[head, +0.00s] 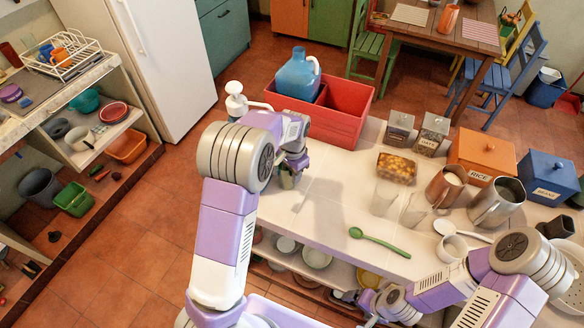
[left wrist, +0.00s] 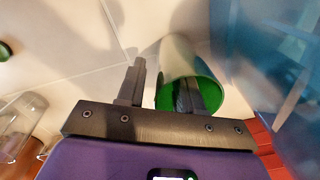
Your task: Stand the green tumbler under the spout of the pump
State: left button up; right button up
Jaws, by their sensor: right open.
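The green tumbler (head: 286,181) is on the pale counter, mostly hidden by my left gripper (head: 292,168) in the head view. In the left wrist view the tumbler (left wrist: 205,75) shows its round green mouth. My left gripper (left wrist: 160,92) has its fingers apart, one beside the tumbler and the other over or inside its mouth; I see no clear closed grip on the wall. The white pump (head: 236,104) stands at the counter's left, its spout pointing right; my left arm hides its lower part. My right gripper (head: 372,304) is low by the counter's front edge, open and empty.
A red crate (head: 345,128) with a blue jug (head: 297,76) stands behind my left gripper. Clear glasses (head: 384,197), a metal mug (head: 446,186), a metal pitcher (head: 497,201) and a green spoon (head: 378,242) are to the right. The counter's middle is clear.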

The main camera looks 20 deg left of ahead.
pick_arm(q)
grip_shut()
jog(key=shift+s, duration=0.1)
dwell(0.3)
jog(key=shift+s+a, duration=0.7)
jog(key=shift+s, duration=0.2)
jog(key=shift+o, duration=0.3)
grip_release()
jog(key=shift+w, duration=0.1)
pick_arm(e)
jog(key=shift+s+a, duration=0.1)
jog(key=shift+s, duration=0.25)
jog(key=shift+r, duration=0.1)
pick_arm(q)
notch_tip(320, 180, up, 8)
jog(key=p, duration=0.6)
jog(key=shift+d, duration=0.15)
pick_arm(e)
notch_tip(320, 180, up, 6)
jog(key=shift+s, duration=0.1)
